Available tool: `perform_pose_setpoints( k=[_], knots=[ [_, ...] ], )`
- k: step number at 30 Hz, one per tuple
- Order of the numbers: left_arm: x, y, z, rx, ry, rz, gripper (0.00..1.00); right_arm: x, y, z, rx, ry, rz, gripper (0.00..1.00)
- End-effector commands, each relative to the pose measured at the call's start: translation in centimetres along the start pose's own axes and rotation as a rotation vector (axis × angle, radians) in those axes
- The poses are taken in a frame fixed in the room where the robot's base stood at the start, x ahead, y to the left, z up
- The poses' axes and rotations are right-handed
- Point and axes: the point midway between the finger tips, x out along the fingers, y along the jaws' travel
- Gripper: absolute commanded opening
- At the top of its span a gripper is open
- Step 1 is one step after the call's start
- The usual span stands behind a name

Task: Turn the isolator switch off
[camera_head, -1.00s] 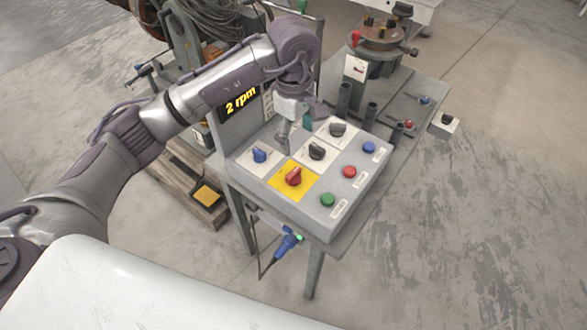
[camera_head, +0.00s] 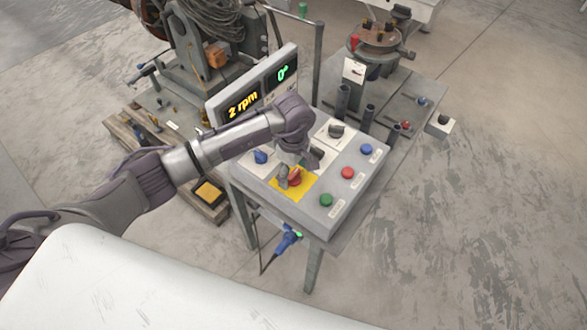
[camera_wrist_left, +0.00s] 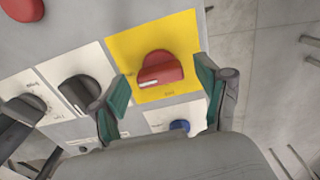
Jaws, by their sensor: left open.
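The isolator switch, a red rotary knob (camera_head: 296,178), sits on a yellow plate (camera_head: 284,191) on the grey control box. My left gripper (camera_head: 298,168) is open and empty just over it, one finger on the knob's left in the head view and covering part of it. In the left wrist view the red knob (camera_wrist_left: 160,72) with its white mark lies just ahead of the gap between the fingertips of my left gripper (camera_wrist_left: 164,90). The fingers look apart from the knob; contact cannot be told. My right gripper is not in view.
Close by are a blue knob (camera_head: 261,156), a black knob (camera_head: 336,131), and blue (camera_head: 367,149), red (camera_head: 347,173) and green (camera_head: 326,200) buttons. A display (camera_head: 245,102) reading 2 rpm and 0° stands behind the box. A blue-handled tool (camera_head: 287,238) hangs below.

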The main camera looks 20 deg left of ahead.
Motion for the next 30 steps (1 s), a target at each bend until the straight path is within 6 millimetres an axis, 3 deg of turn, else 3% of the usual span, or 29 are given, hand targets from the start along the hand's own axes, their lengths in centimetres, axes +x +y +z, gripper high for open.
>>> perform_pose_setpoints(
  k=[8,18,30],
  knots=[
    [0.13,0.01,0.0,0.0,0.0,0.0,0.74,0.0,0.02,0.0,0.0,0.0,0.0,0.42],
    [0.08,0.02,0.01,0.0,0.0,0.0,0.17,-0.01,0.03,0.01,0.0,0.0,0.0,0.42],
    [0.18,0.1,-0.04,-0.072,0.001,0.003,0.15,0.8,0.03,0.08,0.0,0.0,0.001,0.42]
  ],
)
